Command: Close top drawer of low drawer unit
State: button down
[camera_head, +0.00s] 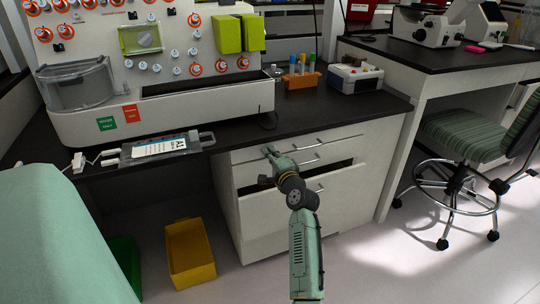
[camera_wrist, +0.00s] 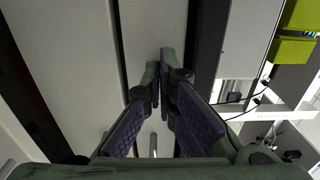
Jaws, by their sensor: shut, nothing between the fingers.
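The low drawer unit (camera_head: 300,210) is white and stands under the dark bench, with its drawer fronts facing me. Its top drawer (camera_head: 340,135) is the narrow front just below the bench top; it looks shut or nearly shut, and I cannot tell if a small gap is left. In the wrist view the top drawer's front (camera_wrist: 145,30) is a pale panel beside the dark bench edge. My gripper (camera_head: 268,152) is shut and empty, its fingertips at the left part of that front. The fingertips (camera_wrist: 165,68) seem touching or very close to it. The gripper hides part of the front.
A lower drawer (camera_head: 285,205) stands slightly out, with a dark gap above its front. A yellow bin (camera_head: 190,250) stands on the floor to the left. The cell processor (camera_head: 160,112) is on the bench above. A striped stool (camera_head: 465,135) stands at right; the floor before it is clear.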

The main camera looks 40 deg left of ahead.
jog(key=shift+w+a+r, duration=0.15)
jog(key=shift+a+r, duration=0.05)
jog(key=shift+a, duration=0.05)
jog(key=shift+r, duration=0.15)
dwell(0.3)
